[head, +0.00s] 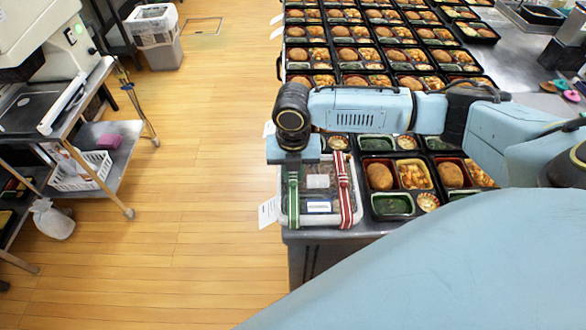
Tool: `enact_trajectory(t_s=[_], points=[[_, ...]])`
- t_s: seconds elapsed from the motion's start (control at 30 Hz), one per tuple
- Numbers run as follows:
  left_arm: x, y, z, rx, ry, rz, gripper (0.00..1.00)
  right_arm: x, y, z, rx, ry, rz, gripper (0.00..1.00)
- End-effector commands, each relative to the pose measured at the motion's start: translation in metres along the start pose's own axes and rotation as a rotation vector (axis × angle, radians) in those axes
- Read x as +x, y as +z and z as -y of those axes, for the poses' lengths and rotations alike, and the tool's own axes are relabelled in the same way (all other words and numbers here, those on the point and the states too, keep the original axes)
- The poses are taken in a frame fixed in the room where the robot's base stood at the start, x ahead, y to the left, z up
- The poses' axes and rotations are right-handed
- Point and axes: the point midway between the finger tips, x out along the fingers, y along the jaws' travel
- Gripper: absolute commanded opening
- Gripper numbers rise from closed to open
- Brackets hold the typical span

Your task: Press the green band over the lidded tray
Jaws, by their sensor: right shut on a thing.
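The lidded tray (320,219) sits at the near left corner of the metal table, with a clear lid and a white label. The green band (293,203) runs front to back over its left part. A red and white striped band (345,190) runs over its right part. My right gripper (293,165) is over the back left of the tray, pointing down, shut on the green band at its far end. The fingertips are mostly hidden by the wrist, so I cannot tell how closely the band lies against the lid. My left gripper is not in view.
Several open bento trays (403,188) fill the table in rows to the right and behind. White paper tags (268,212) stick out at the table's left edge. Wooden floor (190,200) lies open to the left, with a side bench (105,165) beyond.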

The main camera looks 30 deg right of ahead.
Motion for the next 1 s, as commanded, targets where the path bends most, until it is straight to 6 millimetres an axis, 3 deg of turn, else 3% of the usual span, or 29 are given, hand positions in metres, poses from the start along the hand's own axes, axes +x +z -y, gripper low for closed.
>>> enact_trajectory(t_s=[0.43,0.47,0.6,0.83,1.0], points=[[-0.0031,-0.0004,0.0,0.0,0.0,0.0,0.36,0.0008,0.0001,-0.0001,0.0,0.0,0.001,0.0],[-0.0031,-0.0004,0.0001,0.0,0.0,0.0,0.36,0.0008,0.0001,-0.0001,0.0,0.0,0.001,0.21],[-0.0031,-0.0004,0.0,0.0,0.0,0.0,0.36,0.0007,0.0001,-0.0001,0.0,0.001,0.001,0.39],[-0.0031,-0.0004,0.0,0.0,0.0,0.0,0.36,0.0007,0.0001,0.0,0.0,0.0,0.001,0.44],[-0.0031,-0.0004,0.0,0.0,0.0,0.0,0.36,0.0007,0.0001,0.0001,0.0,0.0,0.001,0.66]])
